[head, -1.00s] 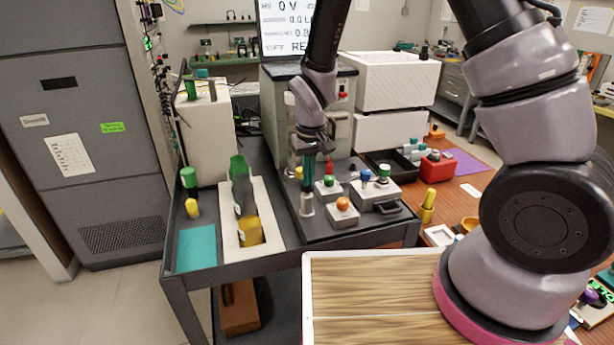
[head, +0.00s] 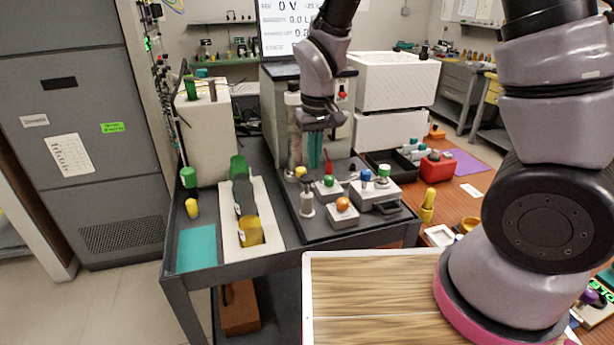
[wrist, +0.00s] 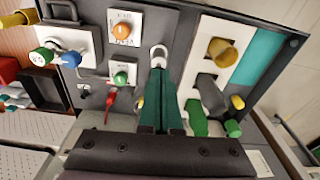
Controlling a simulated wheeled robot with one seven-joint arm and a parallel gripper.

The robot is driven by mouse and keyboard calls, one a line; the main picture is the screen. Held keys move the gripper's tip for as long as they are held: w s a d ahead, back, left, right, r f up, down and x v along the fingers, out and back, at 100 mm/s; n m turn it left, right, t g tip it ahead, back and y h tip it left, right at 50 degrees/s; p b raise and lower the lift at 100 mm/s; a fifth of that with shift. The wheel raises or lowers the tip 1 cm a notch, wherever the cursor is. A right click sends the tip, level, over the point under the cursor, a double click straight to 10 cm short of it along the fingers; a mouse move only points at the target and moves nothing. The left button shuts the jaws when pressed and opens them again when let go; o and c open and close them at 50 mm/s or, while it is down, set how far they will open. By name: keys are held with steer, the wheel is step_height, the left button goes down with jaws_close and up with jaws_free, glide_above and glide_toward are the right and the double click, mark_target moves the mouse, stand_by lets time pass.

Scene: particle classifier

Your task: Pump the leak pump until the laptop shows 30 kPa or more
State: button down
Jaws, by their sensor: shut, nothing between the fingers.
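The laptop screen (head: 285,30) stands at the back, cut by the top edge of the head view. It shows 0 V, and its smaller readings are cut off or hard to read. A small grey upright cylinder (head: 307,203), probably the leak pump, stands on the cart's dark tray. Its pale rounded top (wrist: 160,52) shows just beyond my fingertips in the wrist view. My gripper (head: 316,165) points down with its teal fingers together and empty. It is behind and above that cylinder, apart from it in the head view. The fingers also show in the wrist view (wrist: 160,80).
To the right are a green-knob box (head: 328,190), an orange-knob box (head: 342,215) and a larger box with blue and green knobs (head: 375,195). A glassy column (head: 293,130) rises close behind my gripper. A white holder (head: 232,240) with green and yellow pieces lies left.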

mark_target(308, 177)
step_height(308, 177, up, 4)
steer(key=shift+s+r, duration=0.1)
steer(key=shift+s, duration=0.05)
steer(key=shift+d, duration=0.1)
stand_by(1.5)
steer(key=shift+w+a+f, duration=0.2)
steer(key=shift+w+f, duration=0.05)
steer(key=shift+w, duration=0.3)
steer(key=shift+w+a+f, duration=0.2)
steer(key=shift+w+f, duration=0.1)
steer(key=shift+w, duration=0.2)
steer(key=shift+w+a+f, duration=0.2)
steer(key=shift+w+f, duration=0.05)
steer(key=shift+w, duration=0.3)
steer(key=shift+w+a+f, duration=0.1)
steer(key=shift+w+f, duration=0.05)
steer(key=shift+f, duration=1.6)
steer(key=shift+w+f, duration=0.15)
steer(key=shift+f, duration=1.6)
